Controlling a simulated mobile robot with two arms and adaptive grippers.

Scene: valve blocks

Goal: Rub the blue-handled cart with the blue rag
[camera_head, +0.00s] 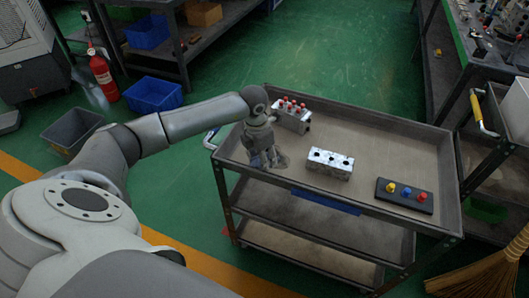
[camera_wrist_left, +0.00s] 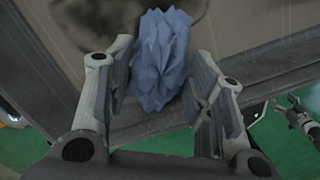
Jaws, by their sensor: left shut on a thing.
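My left gripper (camera_head: 268,160) is over the tray's front left part. In the left wrist view it is shut on the crumpled blue rag (camera_wrist_left: 160,60), which sits between its two fingers. A dark smudge (camera_wrist_left: 105,22) shows on the tray beside the rag. I cannot tell whether the rag touches the tray. My right gripper (camera_wrist_left: 285,106) shows small at the right edge of the left wrist view, with its fingers apart and empty.
On the tray stand a block with red-topped valves (camera_head: 291,116), a silver block with holes (camera_head: 330,164) and a black plate with yellow, blue and red knobs (camera_head: 404,195). A yellow-handled cart (camera_head: 482,115) stands close on the right. A broom (camera_head: 485,277) is at the lower right.

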